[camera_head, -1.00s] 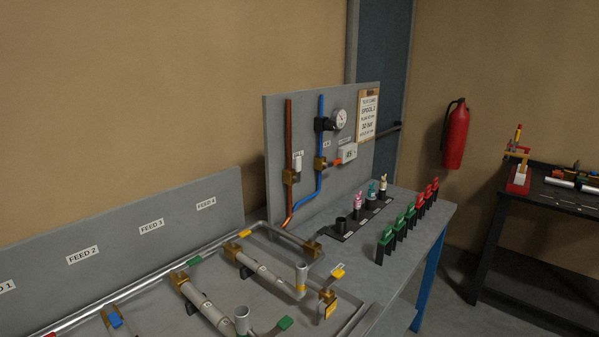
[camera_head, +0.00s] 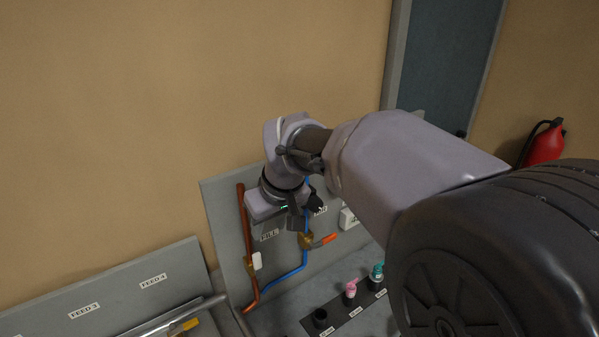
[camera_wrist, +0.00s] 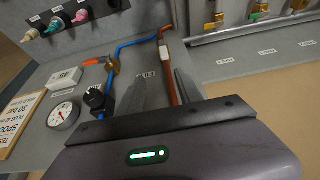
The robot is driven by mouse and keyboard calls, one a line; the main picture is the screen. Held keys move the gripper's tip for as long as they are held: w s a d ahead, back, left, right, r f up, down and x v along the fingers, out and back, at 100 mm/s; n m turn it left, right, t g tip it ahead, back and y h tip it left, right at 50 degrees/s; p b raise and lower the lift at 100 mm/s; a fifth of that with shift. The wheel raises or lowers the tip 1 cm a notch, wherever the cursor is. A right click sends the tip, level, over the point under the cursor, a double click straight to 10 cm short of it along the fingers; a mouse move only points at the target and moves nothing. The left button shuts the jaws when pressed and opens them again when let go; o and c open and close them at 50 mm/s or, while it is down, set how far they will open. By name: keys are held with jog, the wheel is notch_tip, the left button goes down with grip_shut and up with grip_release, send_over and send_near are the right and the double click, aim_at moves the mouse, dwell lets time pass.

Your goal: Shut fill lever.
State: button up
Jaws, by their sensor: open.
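The fill lever (camera_head: 257,261) is a small white handle on the brass valve of the copper pipe (camera_head: 241,215), just below the FILL label (camera_head: 269,235). It also shows in the wrist view as a white bar (camera_wrist: 164,55) lying along the copper pipe. My gripper (camera_head: 300,218) is in front of the upright panel (camera_head: 222,205), above and right of the lever, pointing down. In the wrist view its two fingers are apart (camera_wrist: 166,78) and empty, with the lever beyond the tips. I see no contact with the lever.
The blue pipe (camera_head: 293,277) has a brass valve with an orange handle (camera_head: 325,240) close by on the right. A round gauge (camera_wrist: 62,115) and black knob (camera_wrist: 95,98) are on the panel.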

jog(key=b, duration=0.1)
send_near(257, 256)
jog(key=x, duration=1.1)
jog(key=shift+w+f+b, duration=0.1)
jog(key=shift+f+b, duration=0.2)
jog(key=shift+b, duration=0.1)
grip_shut()
dwell(0.5)
